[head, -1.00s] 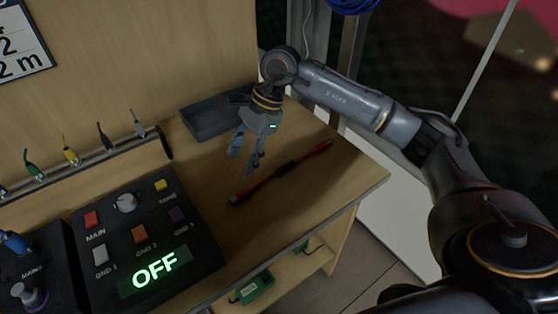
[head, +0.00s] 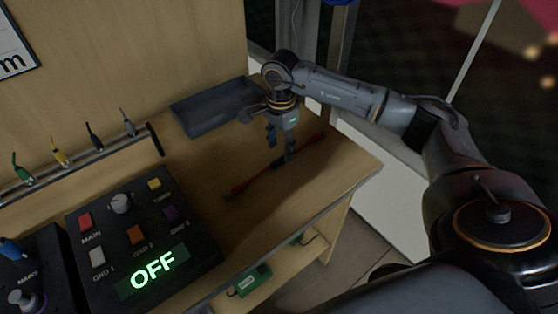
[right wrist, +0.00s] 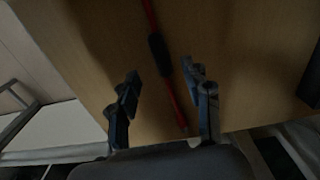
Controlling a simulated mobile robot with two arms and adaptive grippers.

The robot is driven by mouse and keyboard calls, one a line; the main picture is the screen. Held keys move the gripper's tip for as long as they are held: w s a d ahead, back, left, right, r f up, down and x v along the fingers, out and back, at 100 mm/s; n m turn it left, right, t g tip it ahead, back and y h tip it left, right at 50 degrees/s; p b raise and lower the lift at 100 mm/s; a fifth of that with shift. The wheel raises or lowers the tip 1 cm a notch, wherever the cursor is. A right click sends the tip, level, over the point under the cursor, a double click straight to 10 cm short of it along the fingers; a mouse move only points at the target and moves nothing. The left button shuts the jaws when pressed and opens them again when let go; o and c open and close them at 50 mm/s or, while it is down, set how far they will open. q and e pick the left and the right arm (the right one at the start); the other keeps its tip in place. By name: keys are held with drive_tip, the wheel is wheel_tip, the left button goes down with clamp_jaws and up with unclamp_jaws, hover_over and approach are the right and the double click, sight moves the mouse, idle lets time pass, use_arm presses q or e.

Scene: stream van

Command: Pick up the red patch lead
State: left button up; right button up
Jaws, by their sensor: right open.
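The red patch lead (head: 255,182) lies on the wooden desk, running diagonally, with a black sleeve around its middle. My right gripper (head: 279,150) is open just above the lead, near its middle, and partly hides it in the head view. In the right wrist view, the lead's black sleeve (right wrist: 159,54) and red ends show beyond and between the open fingers (right wrist: 167,92). The fingers do not hold it. My left gripper is not in view.
A dark tray (head: 215,108) sits behind the lead. A black control box (head: 140,235) showing OFF stands at the left. A rack with several coloured leads (head: 75,165) runs along the back panel. The desk's right edge (head: 345,195) is close to the lead.

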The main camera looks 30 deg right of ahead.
sight(279, 159)
wheel_tip(279, 159, down, 5)
drive_tip(key=shift+w+a+r+p, duration=0.15)
drive_tip(key=shift+r+p, duration=0.05)
drive_tip(key=shift+p, duration=0.25)
drive_tip(key=shift+c, duration=0.2)
clamp_jaws()
drive_tip(key=shift+r, duration=0.1)
